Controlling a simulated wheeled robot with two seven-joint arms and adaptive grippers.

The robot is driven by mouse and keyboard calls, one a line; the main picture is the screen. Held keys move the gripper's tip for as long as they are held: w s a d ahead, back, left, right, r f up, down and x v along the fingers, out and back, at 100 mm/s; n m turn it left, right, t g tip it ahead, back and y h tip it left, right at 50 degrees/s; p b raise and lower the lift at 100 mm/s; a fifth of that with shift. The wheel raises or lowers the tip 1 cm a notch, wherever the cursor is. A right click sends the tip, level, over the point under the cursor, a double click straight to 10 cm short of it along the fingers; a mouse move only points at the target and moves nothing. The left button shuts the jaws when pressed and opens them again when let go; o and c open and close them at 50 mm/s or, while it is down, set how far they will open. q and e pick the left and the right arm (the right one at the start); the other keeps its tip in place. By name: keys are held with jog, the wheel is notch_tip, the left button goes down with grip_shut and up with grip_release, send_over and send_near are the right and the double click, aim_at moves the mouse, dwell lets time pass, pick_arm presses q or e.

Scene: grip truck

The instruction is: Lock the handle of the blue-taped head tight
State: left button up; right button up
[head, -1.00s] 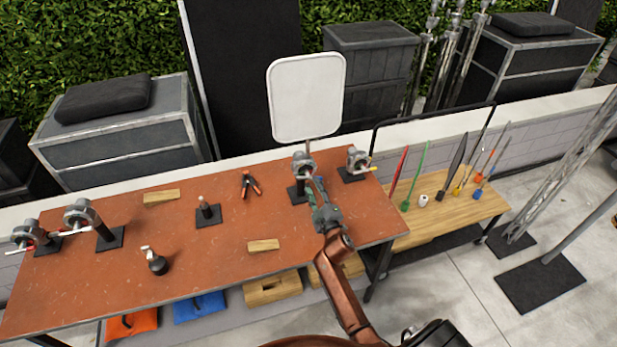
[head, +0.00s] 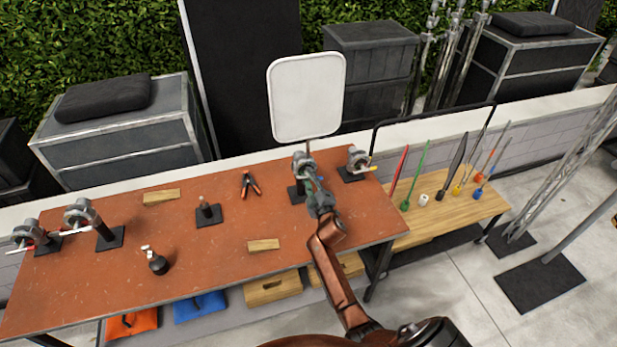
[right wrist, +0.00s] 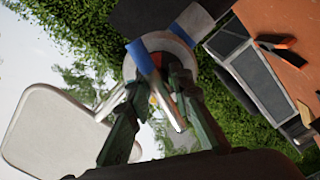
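The blue-taped head (head: 303,162) is a grey round clamp on a black-based stand near the right end of the orange-brown bench, with a white panel (head: 306,98) above it. In the right wrist view the round head (right wrist: 160,45) shows a blue-taped part and a bare metal handle (right wrist: 172,103). My right gripper (head: 313,184) is at this head; in the right wrist view its green fingers (right wrist: 155,78) stand on both sides of the handle, parted, with gaps visible. Contact with the handle is unclear. My left gripper is out of view.
Another head with a yellow-marked handle (head: 358,160) stands close at the right. Two more heads (head: 82,213) stand at the bench's left end. A side table (head: 450,205) holds several coloured rods.

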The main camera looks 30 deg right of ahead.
grip_shut()
